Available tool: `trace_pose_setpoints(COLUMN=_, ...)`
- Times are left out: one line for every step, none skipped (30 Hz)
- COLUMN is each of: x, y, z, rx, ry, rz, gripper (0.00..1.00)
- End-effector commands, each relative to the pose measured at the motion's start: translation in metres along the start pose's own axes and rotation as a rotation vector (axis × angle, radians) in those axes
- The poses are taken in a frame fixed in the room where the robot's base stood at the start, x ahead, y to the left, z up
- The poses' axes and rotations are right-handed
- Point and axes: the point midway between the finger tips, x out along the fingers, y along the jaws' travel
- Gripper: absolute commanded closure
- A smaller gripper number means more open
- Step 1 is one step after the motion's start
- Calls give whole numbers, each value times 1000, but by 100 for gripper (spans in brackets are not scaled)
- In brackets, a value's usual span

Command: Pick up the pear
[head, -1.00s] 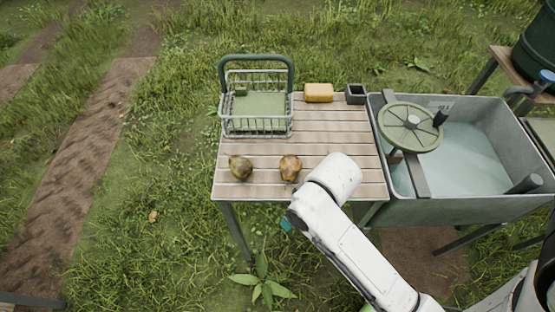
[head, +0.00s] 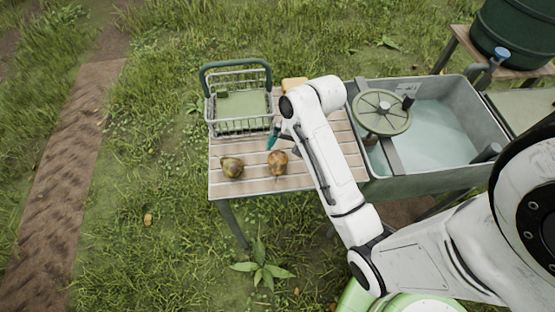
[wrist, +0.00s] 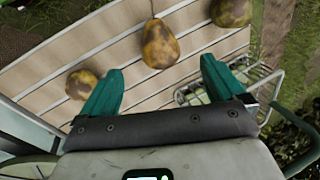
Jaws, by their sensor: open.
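Two brown-mottled pears lie on the slatted table (head: 225,190): a greenish one, the left pear (head: 232,168), and a browner one, the middle pear (head: 277,162). The wrist view shows three pears: the middle pear (wrist: 160,45) ahead between the fingers, the left pear (wrist: 232,12) at the top right, cut by the edge, and a third pear (wrist: 82,84) partly behind the left finger. The third is hidden in the head view, probably by my arm. My gripper (wrist: 161,70) is open and empty, its teal fingers above the table; in the head view its tip shows behind the middle pear.
A wire basket (head: 208,118) with a green handle stands at the table's back left, close to my gripper. A yellow block (head: 294,84) is partly hidden behind my arm.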

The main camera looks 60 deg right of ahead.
Motion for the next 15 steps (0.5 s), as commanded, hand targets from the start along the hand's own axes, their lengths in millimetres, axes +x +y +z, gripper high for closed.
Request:
trace_pose_setpoints(x=9, y=1, z=1, rx=0, ry=-4, rz=3, gripper=3)
trace_pose_setpoints(x=13, y=0, z=1, rx=0, ry=-3, rz=2, gripper=3)
trace_pose_setpoints(x=18, y=0, z=1, rx=0, ry=-3, rz=2, gripper=3)
trace_pose_setpoints(x=22, y=0, z=0, rx=-1, ry=-2, rz=1, gripper=3)
trace_pose_setpoints(x=25, y=0, z=0, rx=-1, ry=-2, rz=1, gripper=3)
trace_pose_setpoints(x=28, y=0, z=0, rx=-1, ry=-2, rz=1, gripper=3)
trace_pose_setpoints(x=30, y=0, z=0, rx=-2, ry=-1, rz=1, gripper=3)
trace_pose_setpoints(x=31, y=0, z=0, rx=-2, ry=0, rz=0, gripper=3)
trace_pose_setpoints(x=32, y=0, z=0, rx=-3, ry=0, rz=0, gripper=3)
trace_pose_setpoints(x=34, y=0, z=0, rx=-3, ry=-1, rz=1, gripper=3)
trace_pose_setpoints(x=36, y=0, z=0, rx=-3, ry=-1, rz=1, gripper=3)
trace_pose_setpoints(x=40, y=0, z=0, rx=-2, ry=-1, rz=1, gripper=3)
trace_pose_setpoints(x=44, y=0, z=0, rx=-2, ry=-2, rz=2, gripper=3)
trace_pose_setpoints(x=48, y=0, z=-1, rx=-2, ry=-2, rz=2, gripper=3)
trace_pose_setpoints(x=54, y=0, z=-1, rx=-2, ry=-2, rz=3, gripper=3)
